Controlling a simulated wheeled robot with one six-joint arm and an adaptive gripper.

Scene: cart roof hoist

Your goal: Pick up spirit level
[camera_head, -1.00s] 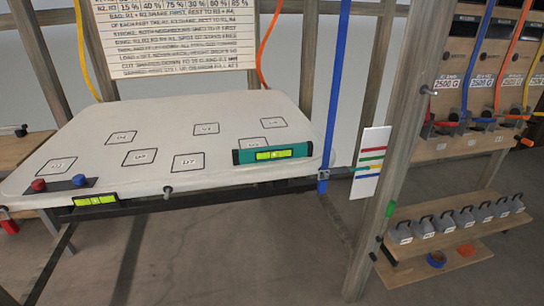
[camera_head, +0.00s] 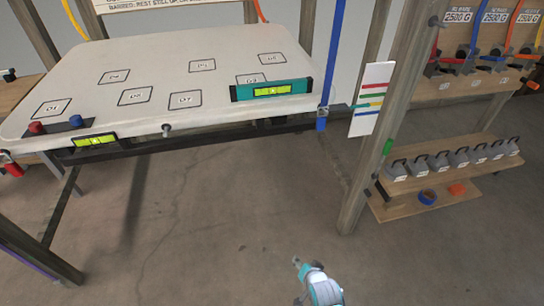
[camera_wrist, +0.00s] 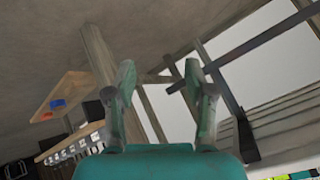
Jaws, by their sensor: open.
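The teal spirit level (camera_head: 298,87) with black ends and a yellow-green vial lies on the front right part of the pale roof panel (camera_head: 215,113), partly over a marked square. My gripper (camera_wrist: 158,82) is open and empty in the wrist view, its two fingers spread with nothing between them. In the head view, a teal and white part of my arm shows low at the bottom centre, well below and apart from the spirit level. A yellow-green patch shows at the lower right edge of the wrist view; I cannot tell which level it belongs to.
A smaller black level with a green vial (camera_head: 95,140) sits at the panel's front left edge, near red and blue knobs. A wooden post (camera_head: 375,130) and a blue strap (camera_head: 331,60) stand right of the panel. Weights (camera_head: 440,162) line a shelf farther right. The floor in front is clear.

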